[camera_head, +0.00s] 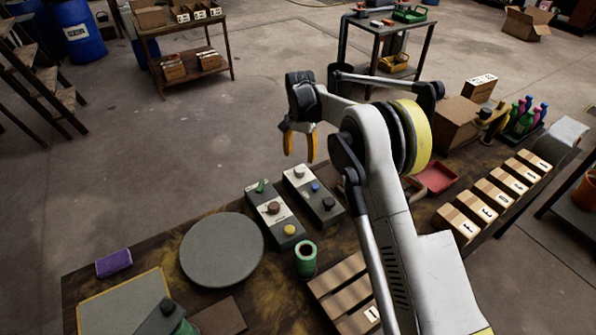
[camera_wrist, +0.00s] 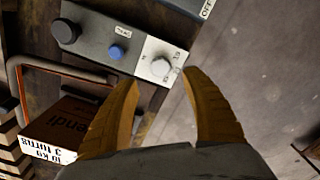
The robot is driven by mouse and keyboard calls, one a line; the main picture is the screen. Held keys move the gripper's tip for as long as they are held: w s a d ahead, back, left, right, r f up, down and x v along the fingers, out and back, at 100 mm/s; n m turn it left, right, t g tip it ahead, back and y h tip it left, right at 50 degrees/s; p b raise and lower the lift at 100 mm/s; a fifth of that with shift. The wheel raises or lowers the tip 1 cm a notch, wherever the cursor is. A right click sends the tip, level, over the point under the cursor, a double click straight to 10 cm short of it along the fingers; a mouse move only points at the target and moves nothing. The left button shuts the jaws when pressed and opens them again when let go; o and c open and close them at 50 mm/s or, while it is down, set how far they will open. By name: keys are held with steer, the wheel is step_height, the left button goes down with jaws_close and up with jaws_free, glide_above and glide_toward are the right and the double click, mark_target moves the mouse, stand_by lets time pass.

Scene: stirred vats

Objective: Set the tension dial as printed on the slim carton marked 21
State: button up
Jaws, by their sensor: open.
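A grey control box (camera_head: 313,193) stands on the dark table, with a pale knob (camera_head: 299,171), a blue button (camera_head: 315,187) and a black knob (camera_head: 328,203). In the wrist view, the pale dial (camera_wrist: 161,67) sits on a light plate with small marks, too small to read surely. I cannot read which dial is tension. My gripper (camera_head: 299,158) is open and empty, yellow fingers pointing down above the box's far end. In the wrist view, its fingertips (camera_wrist: 160,80) are either side of the dial, apparently apart from it. I cannot identify a carton marked 21.
A second control box (camera_head: 273,213) stands to the left, beside a round grey plate (camera_head: 222,249) and a green spool (camera_head: 306,259). A carton reading "10 kg 3 turns" (camera_wrist: 48,150) is near my left finger. Lettered cartons (camera_head: 485,204) line the right. Open floor lies beyond.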

mark_target(300, 169)
step_height(300, 169, down, 7)
steer(key=shift+f+b, duration=0.2)
steer(key=shift+b, duration=0.8)
steer(key=c, duration=1.2)
